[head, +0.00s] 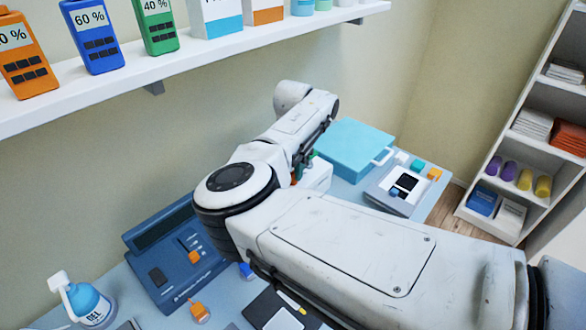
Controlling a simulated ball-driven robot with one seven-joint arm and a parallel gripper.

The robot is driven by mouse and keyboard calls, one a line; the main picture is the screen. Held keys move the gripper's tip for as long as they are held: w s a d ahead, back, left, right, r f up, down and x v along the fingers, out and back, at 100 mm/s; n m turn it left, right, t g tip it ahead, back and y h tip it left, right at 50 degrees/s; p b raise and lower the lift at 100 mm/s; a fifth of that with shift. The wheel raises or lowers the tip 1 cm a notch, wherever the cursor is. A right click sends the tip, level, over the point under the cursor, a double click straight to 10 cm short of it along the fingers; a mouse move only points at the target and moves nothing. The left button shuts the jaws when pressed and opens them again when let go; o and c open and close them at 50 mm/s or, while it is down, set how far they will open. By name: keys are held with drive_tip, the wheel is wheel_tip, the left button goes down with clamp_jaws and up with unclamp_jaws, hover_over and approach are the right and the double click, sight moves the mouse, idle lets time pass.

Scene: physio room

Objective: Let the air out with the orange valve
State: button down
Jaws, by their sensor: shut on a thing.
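No part can be picked out for sure as the orange valve. A bit of orange and green also shows beside a white box (317,175), mostly behind my arm. My arm reaches across the table and bends back toward the wall. My gripper and whatever is at its jaws are hidden behind the arm.
A light blue case (352,148) stands at the back right of the table. A gel bottle (88,303) stands at front left. A wall shelf (200,58) with labelled boxes hangs above. A white rack (520,150) stands at the right. A dark tray (262,312) lies in front.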

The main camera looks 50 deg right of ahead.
drive_tip(key=shift+n, duration=0.4)
drive_tip(key=n, duration=0.2)
drive_tip(key=shift+n, duration=0.4)
drive_tip(key=n, duration=0.4)
drive_tip(key=shift+b, duration=0.4)
drive_tip(key=n, duration=0.4)
drive_tip(key=shift+n, duration=2.2)
drive_tip(key=shift+r, duration=0.1)
drive_tip(key=c, duration=1.2)
unclamp_jaws()
